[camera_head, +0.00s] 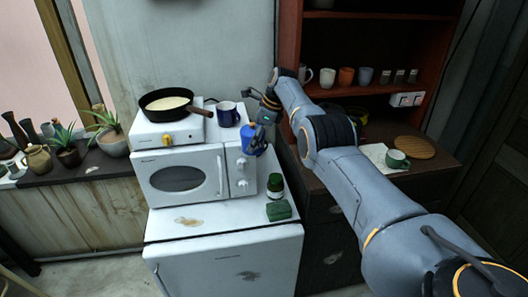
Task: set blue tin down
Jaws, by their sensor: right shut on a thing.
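A blue tin (250,140) is at the right end of the white microwave (160,178), over its upper front corner. My right gripper (262,122) reaches in from the right and is shut on the tin from above. The tin looks slightly tilted. I cannot tell whether it touches the microwave. The gripper hides part of its upper right side. My left gripper is out of view.
A dark blue mug (227,113) and a hot plate (168,130) with a frying pan (165,102) crowd the microwave top. A green-brown jar (275,187) and a green block (279,210) stand on the white fridge (225,262). The fridge top's front left is clear.

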